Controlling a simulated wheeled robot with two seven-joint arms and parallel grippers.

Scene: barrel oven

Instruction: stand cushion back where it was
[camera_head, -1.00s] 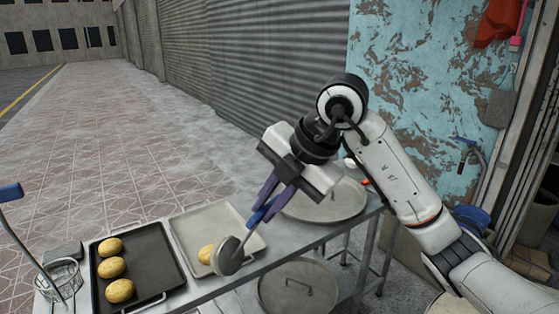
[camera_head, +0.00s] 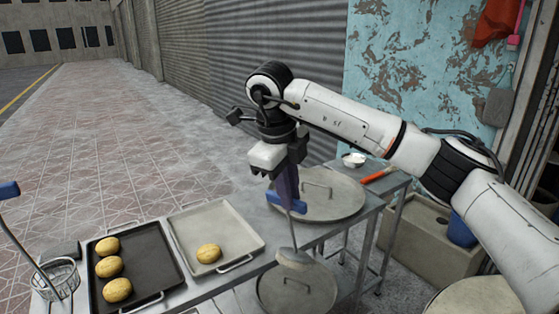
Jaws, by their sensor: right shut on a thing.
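The cushion (camera_head: 297,259) is a pale grey round pad on a thin rod with a blue handle. My right gripper (camera_head: 288,201) is shut on the handle, above the metal table (camera_head: 255,273). The pad hangs below the gripper, seen nearly edge-on near the table's front edge. I cannot tell whether it touches anything. My left gripper is not in view.
A dark tray (camera_head: 146,262) holds several yellow-brown loaves. A light tray (camera_head: 236,226) holds one loaf (camera_head: 208,253). A wire basket (camera_head: 57,281) and a blue-handled rod (camera_head: 20,230) are at left. One round lid (camera_head: 330,193) lies behind the cushion, another (camera_head: 308,296) below.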

